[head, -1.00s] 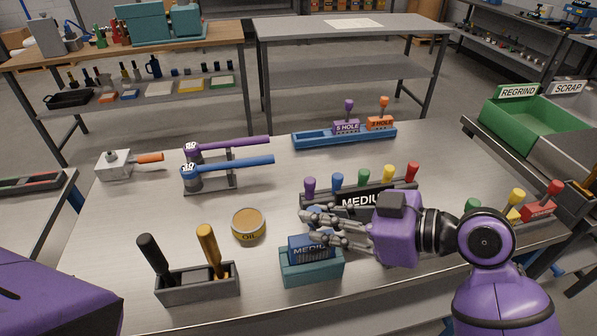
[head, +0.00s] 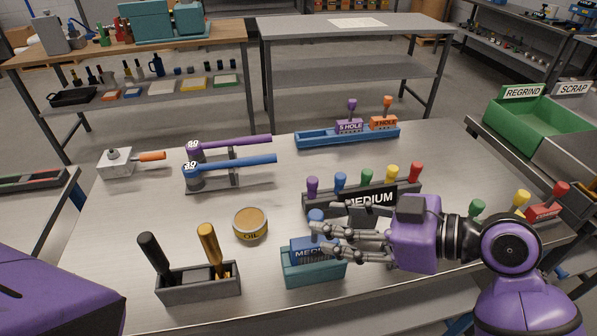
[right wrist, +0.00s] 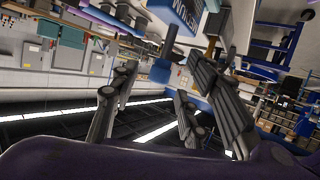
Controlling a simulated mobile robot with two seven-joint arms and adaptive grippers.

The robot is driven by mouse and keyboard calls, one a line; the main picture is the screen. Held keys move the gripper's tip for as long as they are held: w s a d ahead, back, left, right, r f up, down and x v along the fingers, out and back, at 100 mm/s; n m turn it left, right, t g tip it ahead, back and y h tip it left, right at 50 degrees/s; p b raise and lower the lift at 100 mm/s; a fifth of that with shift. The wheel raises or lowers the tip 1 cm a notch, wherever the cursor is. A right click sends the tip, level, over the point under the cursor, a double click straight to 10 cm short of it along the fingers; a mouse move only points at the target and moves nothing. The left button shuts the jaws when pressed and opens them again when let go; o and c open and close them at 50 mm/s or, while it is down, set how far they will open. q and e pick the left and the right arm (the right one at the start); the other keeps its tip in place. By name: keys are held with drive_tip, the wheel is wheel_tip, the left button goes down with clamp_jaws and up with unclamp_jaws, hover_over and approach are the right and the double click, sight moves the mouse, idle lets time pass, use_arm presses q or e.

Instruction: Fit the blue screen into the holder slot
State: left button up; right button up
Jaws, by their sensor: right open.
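The blue screen (head: 308,250), labelled MEDIUM in part, stands upright in the teal holder (head: 312,272) at the front of the table. Its lower part is hidden inside the holder; I cannot tell how deep it sits. Its blue knob (head: 316,216) shows on top. My right gripper (head: 318,240) is open, with its fingers close to the screen's right side and knob in the head view. My left gripper is out of view.
A black MEDIUM rack (head: 372,198) with several coloured knobs stands just behind the holder. An oil tin (head: 250,223) and a grey tool box (head: 198,284) with two handles are to the left. Free table lies behind the rack.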

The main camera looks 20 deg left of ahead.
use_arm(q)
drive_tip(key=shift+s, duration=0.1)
use_arm(e)
drive_tip(key=v, duration=0.9)
drive_tip(key=shift+d+r, duration=0.15)
drive_tip(key=shift+d, duration=0.15)
